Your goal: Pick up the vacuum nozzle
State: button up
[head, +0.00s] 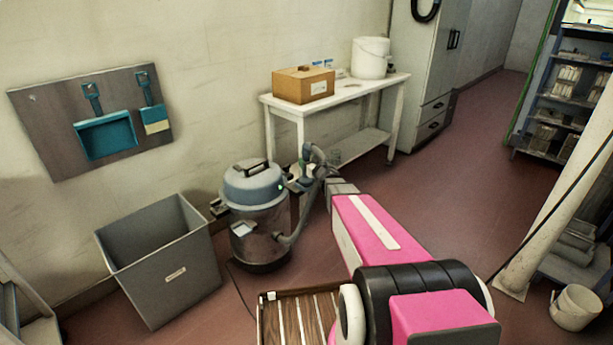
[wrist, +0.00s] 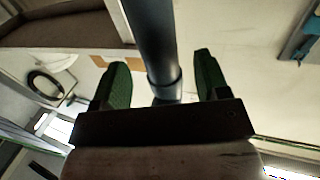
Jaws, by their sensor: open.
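The vacuum nozzle shows in the wrist view as a dark grey tube (wrist: 155,45). It runs down from the top edge and passes between the two green fingers of my gripper (wrist: 161,75). The fingers are apart, with a visible gap on each side of the tube. The tube's lower end is hidden behind the gripper body. In the head view the vacuum cleaner (head: 257,218), with a blue-grey lid and a grey hose (head: 302,222), stands on the floor by the wall. My gripper is beside the hose's upper end, partly hidden by my pink arm.
A grey bin (head: 160,262) stands left of the vacuum. A white table (head: 350,92) with a cardboard box (head: 303,84) and a white bucket (head: 370,57) is behind. A slatted wooden pallet (head: 297,318) lies in front. Open floor (head: 450,165) extends to the right.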

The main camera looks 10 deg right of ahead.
jog(key=x, duration=0.4)
jog(key=shift+w+a+r, duration=0.1)
jog(key=shift+w, duration=0.25)
jog(key=shift+c, duration=0.3)
grip_shut()
